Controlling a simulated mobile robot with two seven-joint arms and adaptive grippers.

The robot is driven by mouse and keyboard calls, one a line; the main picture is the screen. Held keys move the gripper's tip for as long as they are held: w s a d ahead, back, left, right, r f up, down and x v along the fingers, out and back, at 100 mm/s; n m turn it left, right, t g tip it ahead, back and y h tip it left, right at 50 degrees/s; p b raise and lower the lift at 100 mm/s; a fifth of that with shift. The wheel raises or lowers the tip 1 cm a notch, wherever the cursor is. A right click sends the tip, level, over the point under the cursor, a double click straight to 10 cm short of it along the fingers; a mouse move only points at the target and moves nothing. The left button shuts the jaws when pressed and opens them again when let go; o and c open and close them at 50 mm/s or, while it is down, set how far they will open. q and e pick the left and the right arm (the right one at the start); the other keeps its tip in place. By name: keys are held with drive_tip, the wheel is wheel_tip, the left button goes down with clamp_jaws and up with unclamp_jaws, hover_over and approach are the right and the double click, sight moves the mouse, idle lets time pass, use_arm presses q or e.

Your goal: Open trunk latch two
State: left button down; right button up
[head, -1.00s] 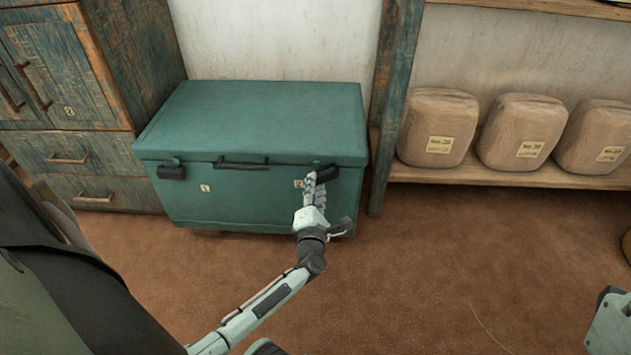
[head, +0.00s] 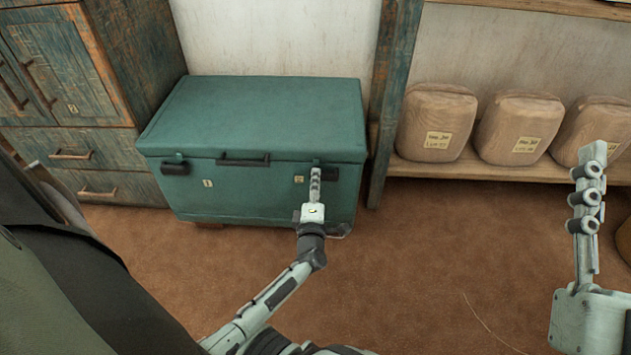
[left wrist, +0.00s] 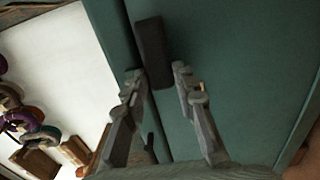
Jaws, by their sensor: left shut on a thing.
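The green trunk (head: 245,115) stands against the wall with its lid down. Label 2 (head: 299,180) is on the right of its front. Latch two, a dark block (head: 330,174), is beside that label, partly hidden by my left gripper (head: 316,174). In the left wrist view, the latch (left wrist: 152,45) reaches between the fingertips of my left gripper (left wrist: 157,78), which is shut on it. My right gripper (head: 588,190) is raised at the right, away from the trunk; its fingers overlap, so its opening is unclear.
The other latch (head: 175,168) is at the trunk's left, by label 1, with a dark handle (head: 242,160) between. A worn wooden cabinet (head: 75,100) stands left. A shelf (head: 480,168) with wrapped bundles (head: 437,122) is right. The brown floor (head: 430,250) in front is clear.

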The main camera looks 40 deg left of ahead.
use_arm(q)
drive_tip(key=shift+w+r, duration=0.1)
drive_tip(key=shift+r, duration=0.05)
drive_tip(key=c, duration=1.3)
unclamp_jaws()
drive_tip(key=shift+o, duration=0.5)
